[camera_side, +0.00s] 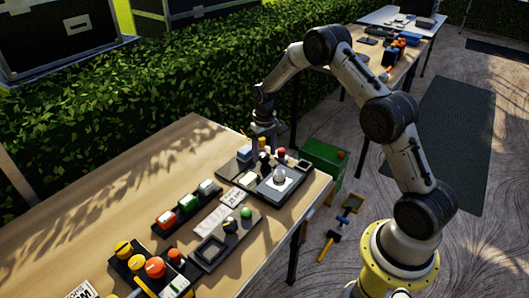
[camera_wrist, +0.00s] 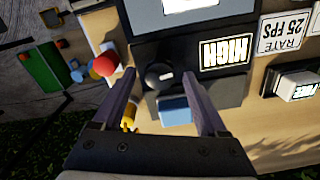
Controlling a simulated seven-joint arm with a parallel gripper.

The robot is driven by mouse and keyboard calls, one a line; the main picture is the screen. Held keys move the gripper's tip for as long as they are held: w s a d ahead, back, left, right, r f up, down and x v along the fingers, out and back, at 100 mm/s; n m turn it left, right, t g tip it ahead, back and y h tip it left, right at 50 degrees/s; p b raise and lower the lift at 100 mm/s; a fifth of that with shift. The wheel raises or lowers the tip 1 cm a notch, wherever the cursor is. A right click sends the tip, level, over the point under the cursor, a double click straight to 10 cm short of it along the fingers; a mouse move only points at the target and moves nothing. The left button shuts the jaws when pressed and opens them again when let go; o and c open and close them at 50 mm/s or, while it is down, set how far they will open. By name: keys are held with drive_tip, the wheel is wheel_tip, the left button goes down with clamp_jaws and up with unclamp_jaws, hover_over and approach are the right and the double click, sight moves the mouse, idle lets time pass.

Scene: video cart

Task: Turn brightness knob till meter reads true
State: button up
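In the wrist view, a round black knob (camera_wrist: 158,75) sits on a dark panel (camera_wrist: 225,88), between the tips of my gripper (camera_wrist: 159,76). The gripper is open, with a finger on each side of the knob; I cannot tell whether either touches it. A label reading HIGH (camera_wrist: 225,51), upside down, lies right of the knob. A white-faced display (camera_wrist: 190,5) is cut off at the top edge; no meter reading shows. In the side view, my gripper (camera_side: 264,143) points down over the far part of the panel (camera_side: 233,168), hiding most of the knob.
A blue block (camera_wrist: 174,110), a yellow part (camera_wrist: 129,117) and a red ball-topped knob (camera_wrist: 105,64) crowd the gripper. A RATE 25 FPS card (camera_wrist: 286,35) lies to the right. In the side view, other control boxes (camera_side: 188,203) stand on the wooden table (camera_side: 130,190).

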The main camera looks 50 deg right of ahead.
sight(264, 155)
wheel_tip(264, 155, up, 14)
idle(0.8)
drive_tip(key=shift+f, duration=0.1)
